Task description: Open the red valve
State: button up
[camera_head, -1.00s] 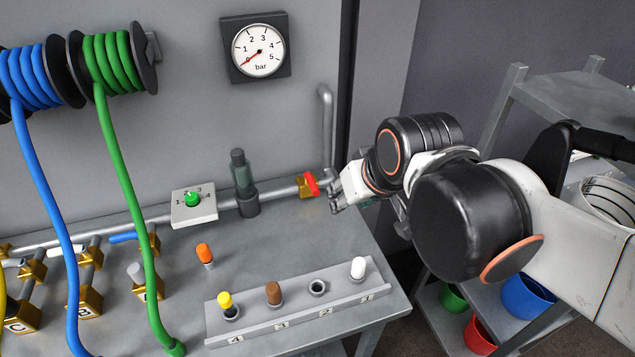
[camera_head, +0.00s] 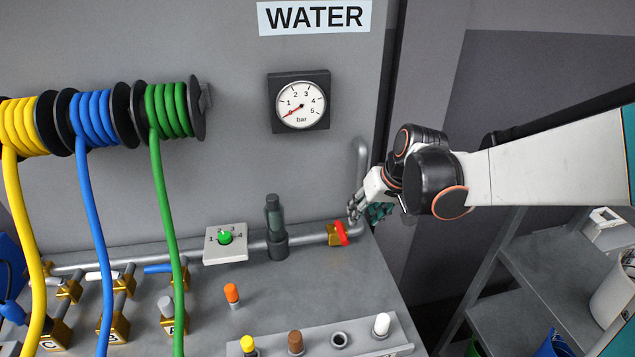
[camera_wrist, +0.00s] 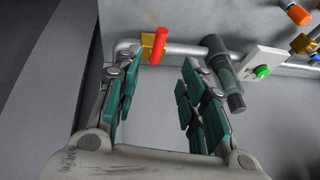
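The red valve (camera_head: 341,232) is a red lever on a brass body (camera_head: 334,237), set on the grey pipe at the right end of the bench. In the wrist view the red lever (camera_wrist: 159,46) lies beyond the fingertips, between the two fingers but nearer the left one. My gripper (camera_head: 366,212) is just right of and above the valve in the head view. In the wrist view my gripper (camera_wrist: 158,75) is open with teal pads apart and nothing between them. The fingers appear apart from the lever.
A dark green cylinder (camera_head: 274,225) and a dial box with a green knob (camera_head: 225,238) sit left along the pipe (camera_head: 195,252). A pressure gauge (camera_head: 299,102) reads near 0. Shelves (camera_head: 545,270) stand right. A bent pipe (camera_head: 361,165) rises behind the gripper.

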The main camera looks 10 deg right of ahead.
aim_at(345, 236)
jog(key=b+x, duration=0.4)
jog(key=x, duration=0.9)
jog(key=shift+w+f, duration=0.15)
jog(key=shift+f, duration=0.25)
grip_shut()
